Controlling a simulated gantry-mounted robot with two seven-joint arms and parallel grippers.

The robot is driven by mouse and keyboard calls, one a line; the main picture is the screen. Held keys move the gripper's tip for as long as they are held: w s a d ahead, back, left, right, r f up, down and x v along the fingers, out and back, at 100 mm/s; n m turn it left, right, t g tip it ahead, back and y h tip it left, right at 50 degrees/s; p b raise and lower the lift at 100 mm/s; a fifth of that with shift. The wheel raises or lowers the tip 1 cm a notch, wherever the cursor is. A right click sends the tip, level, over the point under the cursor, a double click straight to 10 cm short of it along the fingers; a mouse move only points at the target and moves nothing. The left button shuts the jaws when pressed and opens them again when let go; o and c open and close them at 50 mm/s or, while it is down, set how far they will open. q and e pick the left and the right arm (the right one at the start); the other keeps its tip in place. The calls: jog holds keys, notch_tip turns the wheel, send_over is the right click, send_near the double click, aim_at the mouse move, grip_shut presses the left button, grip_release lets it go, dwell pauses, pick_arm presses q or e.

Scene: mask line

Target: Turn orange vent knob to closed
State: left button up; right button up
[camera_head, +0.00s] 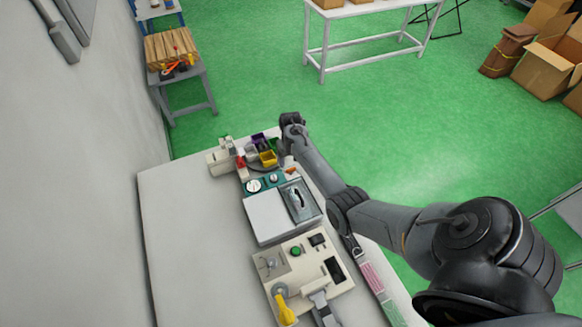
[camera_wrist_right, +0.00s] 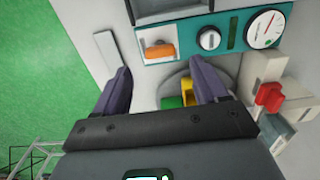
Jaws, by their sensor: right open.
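The orange vent knob (camera_wrist_right: 160,50) sits on the white-plated left end of a teal panel (camera_wrist_right: 191,44) in the right wrist view. It also shows small in the head view (camera_head: 291,171), at the right end of the teal panel. My right gripper (camera_wrist_right: 160,70) is open, its two dark fingers spread to either side of the knob's position in the picture. The fingertips appear just short of the panel, and no contact shows. In the head view the right arm reaches over the far end of the bench. My left gripper is not in view.
The teal panel carries a round gauge (camera_wrist_right: 264,30) and a small dial (camera_wrist_right: 209,40). Yellow and green bins (camera_head: 268,157) stand beside it on a round base. A red-topped device (camera_wrist_right: 268,97) is close by. The bench's left side (camera_head: 190,230) is clear.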

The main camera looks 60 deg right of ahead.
aim_at(291, 169)
jog(key=shift+f+b, duration=0.45)
jog(key=shift+f, duration=2.3)
jog(key=c, duration=1.1)
